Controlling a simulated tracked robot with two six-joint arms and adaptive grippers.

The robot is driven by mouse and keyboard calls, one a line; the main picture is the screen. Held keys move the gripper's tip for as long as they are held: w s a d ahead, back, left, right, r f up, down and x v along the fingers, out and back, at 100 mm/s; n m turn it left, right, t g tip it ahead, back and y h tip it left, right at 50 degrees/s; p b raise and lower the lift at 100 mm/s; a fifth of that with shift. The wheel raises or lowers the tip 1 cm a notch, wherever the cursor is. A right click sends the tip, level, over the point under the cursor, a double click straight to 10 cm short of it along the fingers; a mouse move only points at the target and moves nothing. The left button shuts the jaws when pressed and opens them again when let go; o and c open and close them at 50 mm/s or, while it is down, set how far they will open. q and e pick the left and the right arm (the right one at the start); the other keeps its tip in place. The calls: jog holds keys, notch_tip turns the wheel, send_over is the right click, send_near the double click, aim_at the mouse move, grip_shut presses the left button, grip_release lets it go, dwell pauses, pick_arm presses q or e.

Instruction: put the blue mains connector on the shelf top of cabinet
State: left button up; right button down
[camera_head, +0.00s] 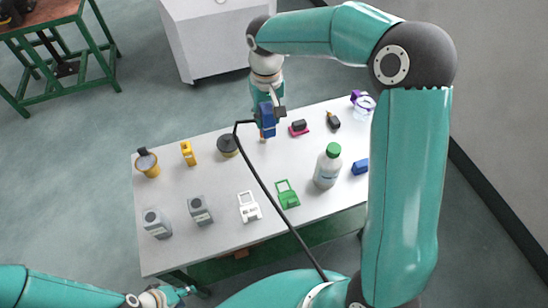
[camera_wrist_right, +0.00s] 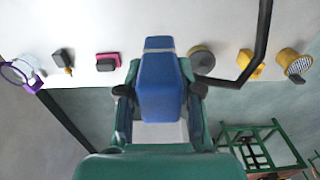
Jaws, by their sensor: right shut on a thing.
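The blue mains connector (camera_head: 267,113) is in my right gripper (camera_head: 266,118), held over the far edge of the table. In the right wrist view the blue connector (camera_wrist_right: 160,88) sits between the two fingers (camera_wrist_right: 160,95), which are shut on it. A pale grey cabinet (camera_head: 215,40) stands on the floor beyond the table; its top is partly cut off by the picture's upper edge. My left gripper (camera_head: 184,293) is at the bottom left, off the table's near edge and apart from the objects. It is too small to tell open from shut.
The white table (camera_head: 225,225) holds a green-capped bottle (camera_head: 327,167), a green part (camera_head: 287,194), a white part (camera_head: 249,206), grey blocks (camera_head: 200,210), yellow items (camera_head: 188,153) and another blue piece (camera_head: 360,167). A green-framed bench (camera_head: 60,50) stands far left.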

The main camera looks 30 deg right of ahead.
notch_tip(320, 180, down, 18)
jog(key=shift+r+p, duration=0.1)
jog(key=shift+p, duration=0.6)
jog(key=c, duration=1.2)
grip_release()
jog(key=o, duration=0.4)
jog(key=shift+o, duration=0.2)
